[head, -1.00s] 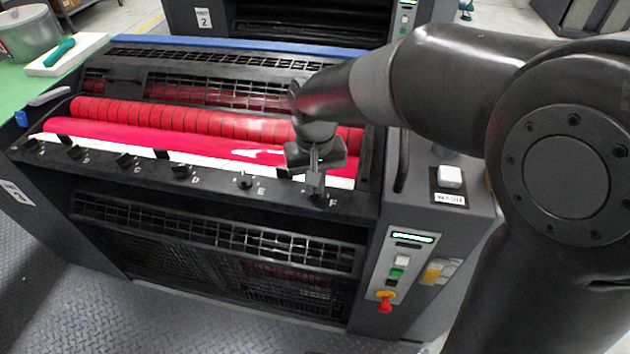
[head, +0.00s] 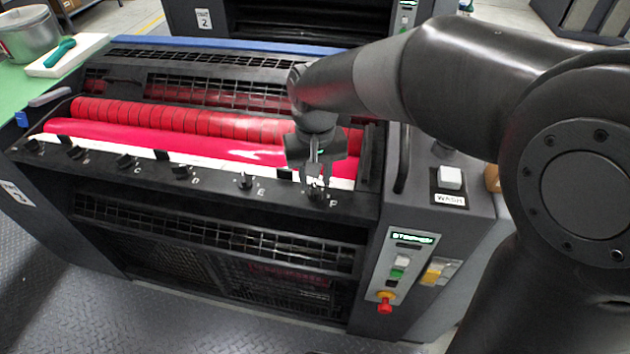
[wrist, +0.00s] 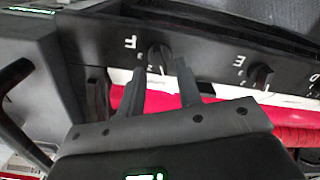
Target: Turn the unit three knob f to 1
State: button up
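Knob F (wrist: 158,57) is a small dark knob with a pale mark, on the black front rail beside the white letter F in the wrist view. My gripper (wrist: 161,68) is open, its two fingertips apart on either side of the knob's near edge. I cannot tell whether either finger touches it. In the head view my gripper (head: 317,194) points down at the right end of the rail (head: 215,190), and its fingers mostly hide knob F.
Knob E (head: 244,181) is left of my gripper, with several more knobs along the rail. Red rollers (head: 190,117) lie behind it. At right are a WASH button (head: 449,177), a lit display (head: 412,238) and a red-and-yellow stop knob (head: 385,302).

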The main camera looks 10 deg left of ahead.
aim_at(315, 188)
notch_tip(315, 188, up, 9)
jog(key=shift+f, duration=0.2)
dwell(0.4)
jog(key=s+d+m+t, duration=0.2)
jog(key=s+d, duration=0.4)
jog(key=d, duration=0.6)
jog(key=s+d+m+t, duration=0.3)
jog(key=s+d, duration=0.3)
jog(key=d, duration=0.7)
jog(key=shift+f+t, duration=0.15)
jog(key=shift+t, duration=0.15)
